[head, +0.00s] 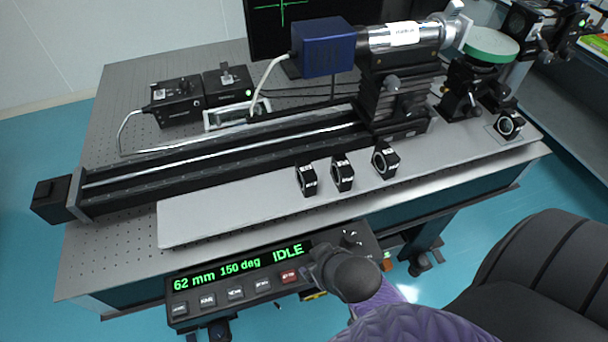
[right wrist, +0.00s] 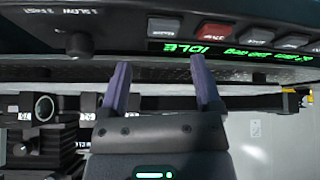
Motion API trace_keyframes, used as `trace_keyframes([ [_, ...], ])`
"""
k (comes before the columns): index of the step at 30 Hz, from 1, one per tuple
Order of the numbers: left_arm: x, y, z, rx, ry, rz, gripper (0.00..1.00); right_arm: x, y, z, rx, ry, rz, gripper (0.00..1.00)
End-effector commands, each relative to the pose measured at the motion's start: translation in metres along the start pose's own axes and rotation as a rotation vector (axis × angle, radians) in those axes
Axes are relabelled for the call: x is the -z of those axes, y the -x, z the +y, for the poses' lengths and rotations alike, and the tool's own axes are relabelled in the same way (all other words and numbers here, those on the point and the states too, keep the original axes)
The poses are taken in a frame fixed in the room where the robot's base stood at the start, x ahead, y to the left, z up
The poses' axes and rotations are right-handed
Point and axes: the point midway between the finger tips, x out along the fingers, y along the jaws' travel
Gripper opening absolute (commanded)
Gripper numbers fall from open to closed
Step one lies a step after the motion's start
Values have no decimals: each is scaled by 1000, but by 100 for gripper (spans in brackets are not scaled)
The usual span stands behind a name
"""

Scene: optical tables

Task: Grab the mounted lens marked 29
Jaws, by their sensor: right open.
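Three black ring-mounted lenses stand upright in a row on the pale board in the head view: a left one (head: 307,180), a middle one (head: 342,174) and a right one (head: 385,161). A similar black mount (head: 508,125) stands apart at the table's right end. Their small labels are too small to read, so I cannot tell which is 29. My right gripper (head: 326,268) is in front of the table, over the control panel, below the row. In the right wrist view its two purple fingers (right wrist: 159,82) are apart with nothing between them. My left gripper is not in view.
The control panel (head: 240,277), reading "62 mm 150 deg IDLE", juts from the table's front. A long black rail (head: 230,165) runs behind the pale board (head: 210,222), whose left part is clear.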

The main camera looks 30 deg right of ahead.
Motion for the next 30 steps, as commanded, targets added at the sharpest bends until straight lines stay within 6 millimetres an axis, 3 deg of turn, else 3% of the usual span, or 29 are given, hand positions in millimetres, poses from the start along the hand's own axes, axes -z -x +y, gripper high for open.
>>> trace_keyframes([
  [6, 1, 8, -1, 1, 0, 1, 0, 69, 16, 37, -81, -121, 344, 82],
  [12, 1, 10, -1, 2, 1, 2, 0, 114, 37, 64, -120, -184, 601, 82],
  [25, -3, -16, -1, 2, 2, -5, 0, 157, -30, 75, -121, -187, 617, 82],
  [30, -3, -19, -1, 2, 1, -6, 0, 168, -43, 78, -120, -185, 616, 82],
])
